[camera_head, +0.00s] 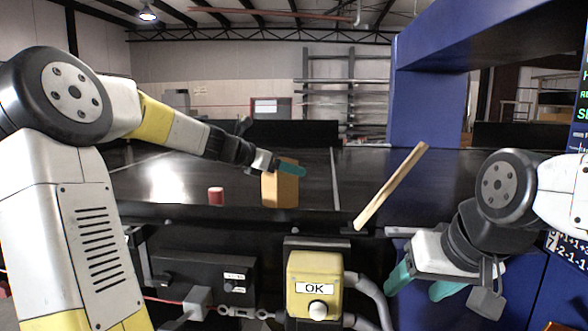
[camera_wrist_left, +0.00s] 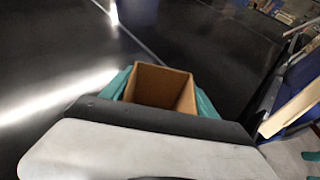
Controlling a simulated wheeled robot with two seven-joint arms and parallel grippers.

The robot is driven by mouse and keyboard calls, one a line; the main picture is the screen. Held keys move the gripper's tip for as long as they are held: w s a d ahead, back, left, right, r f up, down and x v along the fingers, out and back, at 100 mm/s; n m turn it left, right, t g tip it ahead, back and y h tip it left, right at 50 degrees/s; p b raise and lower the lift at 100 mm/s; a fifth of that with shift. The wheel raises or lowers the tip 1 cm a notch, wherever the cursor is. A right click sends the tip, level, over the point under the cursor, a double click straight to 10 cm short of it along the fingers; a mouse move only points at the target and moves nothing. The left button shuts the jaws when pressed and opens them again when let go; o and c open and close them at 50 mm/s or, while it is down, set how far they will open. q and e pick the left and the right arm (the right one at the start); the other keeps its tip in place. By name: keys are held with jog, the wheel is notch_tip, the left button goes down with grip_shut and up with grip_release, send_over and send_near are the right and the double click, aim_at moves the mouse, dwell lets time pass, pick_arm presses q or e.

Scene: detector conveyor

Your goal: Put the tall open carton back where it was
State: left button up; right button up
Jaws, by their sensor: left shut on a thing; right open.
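The tall open carton (camera_head: 280,188) is a tan box standing upright at the black conveyor belt in the head view. My left gripper (camera_head: 278,167) is at its top, with a teal finger across the upper part. In the left wrist view the carton (camera_wrist_left: 160,86) shows its open, empty-looking top between the teal fingers of my left gripper (camera_wrist_left: 162,92), which is shut on it. Whether its base touches the belt is hard to tell. My right gripper (camera_head: 420,284) is open and empty, low at the right in front of the conveyor.
A small red cylinder (camera_head: 216,196) stands on the belt (camera_head: 150,185) left of the carton. A wooden bar (camera_head: 392,185) leans at the belt's right. A blue detector frame (camera_head: 430,105) rises at the right. A yellow OK button box (camera_head: 316,285) is in front. The belt behind is clear.

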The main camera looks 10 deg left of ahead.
pick_arm(q)
jog(key=o, duration=1.4)
jog(key=shift+c, duration=0.2)
